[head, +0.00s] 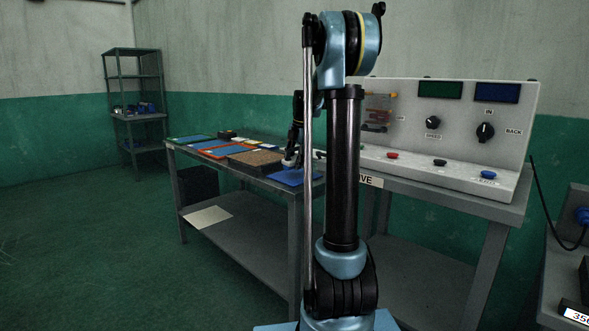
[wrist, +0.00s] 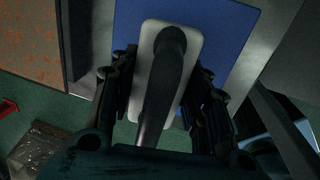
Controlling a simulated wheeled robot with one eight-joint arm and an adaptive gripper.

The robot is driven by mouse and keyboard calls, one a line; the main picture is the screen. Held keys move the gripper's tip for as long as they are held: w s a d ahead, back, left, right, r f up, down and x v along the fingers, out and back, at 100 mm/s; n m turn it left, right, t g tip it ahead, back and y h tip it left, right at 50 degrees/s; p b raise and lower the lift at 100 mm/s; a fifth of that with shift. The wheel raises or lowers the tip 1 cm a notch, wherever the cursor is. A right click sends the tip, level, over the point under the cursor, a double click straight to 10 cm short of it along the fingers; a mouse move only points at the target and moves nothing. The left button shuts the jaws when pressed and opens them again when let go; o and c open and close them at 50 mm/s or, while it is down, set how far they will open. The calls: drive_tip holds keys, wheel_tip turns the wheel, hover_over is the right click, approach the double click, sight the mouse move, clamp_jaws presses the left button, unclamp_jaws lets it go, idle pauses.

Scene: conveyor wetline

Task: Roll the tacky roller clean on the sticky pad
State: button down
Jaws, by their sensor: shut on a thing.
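A blue pad, which looks like the sticky pad (head: 293,177), lies at the near right end of the left table. It also shows in the wrist view (wrist: 228,30). My gripper (wrist: 163,88) is shut on the tacky roller (wrist: 192,38), which shows as a white rounded body with a dark handle running toward the camera. In the head view my gripper (head: 291,158) is just over the pad's left back edge. In the wrist view the roller overlaps the pad's edge. I cannot tell whether it touches the pad. The roller's underside is hidden.
A brown-topped block (head: 256,158) stands just left of the pad. Several coloured flat trays (head: 212,149) lie farther left. A white control panel (head: 455,140) with knobs and buttons stands on the right table. My arm hides part of the middle.

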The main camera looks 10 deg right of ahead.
drive_tip(key=shift+f, duration=1.2)
drive_tip(key=shift+f, duration=0.25)
drive_tip(key=c, duration=0.9)
unclamp_jaws()
